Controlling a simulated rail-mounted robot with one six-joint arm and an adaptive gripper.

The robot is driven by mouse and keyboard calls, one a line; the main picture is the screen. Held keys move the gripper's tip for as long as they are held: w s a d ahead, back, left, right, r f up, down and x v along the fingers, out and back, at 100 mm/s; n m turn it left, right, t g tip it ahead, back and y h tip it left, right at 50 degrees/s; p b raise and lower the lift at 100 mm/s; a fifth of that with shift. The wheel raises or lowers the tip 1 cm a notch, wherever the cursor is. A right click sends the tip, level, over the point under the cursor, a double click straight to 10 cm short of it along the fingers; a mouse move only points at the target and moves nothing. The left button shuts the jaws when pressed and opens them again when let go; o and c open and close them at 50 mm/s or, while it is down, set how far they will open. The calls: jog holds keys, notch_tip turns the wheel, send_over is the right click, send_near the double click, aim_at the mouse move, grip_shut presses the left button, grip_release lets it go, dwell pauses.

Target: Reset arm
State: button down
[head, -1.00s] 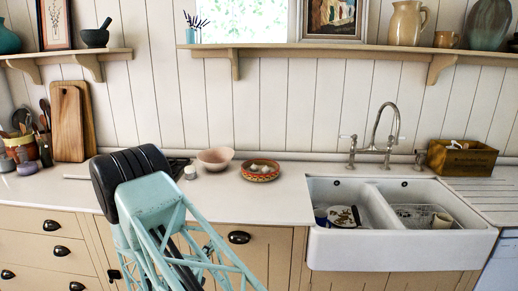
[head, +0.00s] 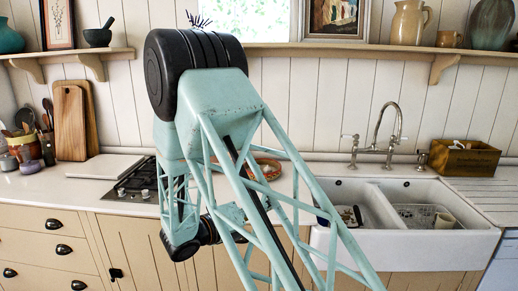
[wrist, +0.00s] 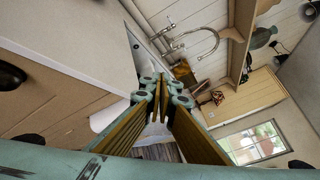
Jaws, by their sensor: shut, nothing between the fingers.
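My gripper (wrist: 160,84) shows in the wrist view, its two wood-toned fingers with teal knuckles drawn together and nothing held between them. In the head view my teal lattice arm stands raised and folded at its black elbow joint, in front of the counter. The gripper itself is not clearly seen in the head view. The arm hides the bowl that stood on the counter and most of the patterned dish (head: 268,169).
The white counter (head: 45,185) runs along the wall, with a hob (head: 140,180) and cutting boards (head: 72,122) at left. The double sink (head: 400,240) and tap (head: 388,125) are at right, a wooden box (head: 465,158) beyond. A shelf (head: 330,50) runs above.

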jog(key=s+d+r+m+g, duration=0.35)
jog(key=s+d+r, duration=0.25)
jog(key=d, duration=0.2)
jog(key=s+d+r+m+g, duration=0.3)
jog(key=s+d+r+m, duration=0.25)
jog(key=d, duration=0.35)
jog(key=s+d+r+m+g+y, duration=0.1)
jog(key=s+d+r+m+g, duration=0.15)
jog(key=s+d+m, duration=0.4)
jog(key=s+d+r+m+g+y, duration=0.1)
jog(key=s+d+r, duration=0.25)
jog(key=s, duration=0.55)
jog(key=s+m+y, duration=0.4)
jog(key=s+m, duration=0.4)
jog(key=s, duration=0.7)
jog(key=s+a+r+m+t+y, duration=0.1)
jog(key=s+a+m+t+y, duration=0.1)
jog(key=s+a+m+y, duration=0.4)
jog(key=shift+s+a+r+m+t+p, duration=0.35)
jog(key=shift+s+a+m, duration=1.3)
jog(key=shift+s+m, duration=1.3)
jog(key=shift+w+m, duration=0.3)
jog(key=shift+w, duration=0.05)
